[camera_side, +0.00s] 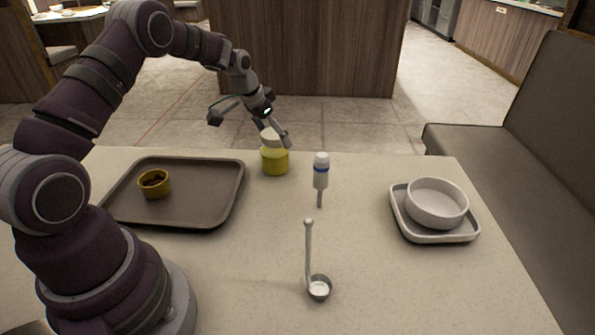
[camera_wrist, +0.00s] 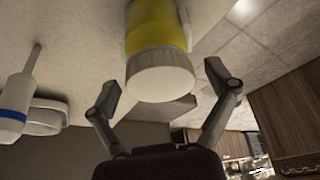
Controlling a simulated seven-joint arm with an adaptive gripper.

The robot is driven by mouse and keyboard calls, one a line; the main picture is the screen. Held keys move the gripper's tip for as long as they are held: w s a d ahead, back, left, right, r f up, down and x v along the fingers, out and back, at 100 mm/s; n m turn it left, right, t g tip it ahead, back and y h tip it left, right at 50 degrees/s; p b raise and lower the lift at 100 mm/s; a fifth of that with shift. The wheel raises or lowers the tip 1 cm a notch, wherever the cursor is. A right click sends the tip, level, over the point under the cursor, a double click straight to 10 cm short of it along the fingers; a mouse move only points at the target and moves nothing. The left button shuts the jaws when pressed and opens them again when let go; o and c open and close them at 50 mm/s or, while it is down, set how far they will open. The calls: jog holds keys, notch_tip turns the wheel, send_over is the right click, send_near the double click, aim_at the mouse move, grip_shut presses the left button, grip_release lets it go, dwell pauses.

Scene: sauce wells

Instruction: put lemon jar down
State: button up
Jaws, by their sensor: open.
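The lemon jar (camera_side: 275,160), yellow with a white lid, stands upright on the table towards its back edge, just right of the brown tray. In the wrist view its white lid (camera_wrist: 160,78) and yellow body show between the fingers. My gripper (camera_side: 250,130) is open at the jar's upper part; in the wrist view the two fingertips (camera_wrist: 160,85) are spread wide on either side of the lid, with a gap on each side.
The brown tray (camera_side: 210,205) holds a small mustard-coloured cup (camera_side: 154,184) with dark contents. A ladle (camera_side: 308,255) is in front. A white bowl (camera_side: 436,200) sits on a square dish (camera_side: 440,237) at the right.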

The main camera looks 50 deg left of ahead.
jog(key=v, duration=1.2)
jog(key=s+d+r, duration=0.5)
jog(key=d, duration=0.4)
jog(key=s+d+f, duration=0.1)
jog(key=s+d, duration=0.2)
jog(key=s, duration=0.2)
jog(key=s+d+f+t, duration=0.1)
jog(key=s+d, duration=0.2)
jog(key=s, duration=0.3)
jog(key=shift+d, duration=0.1)
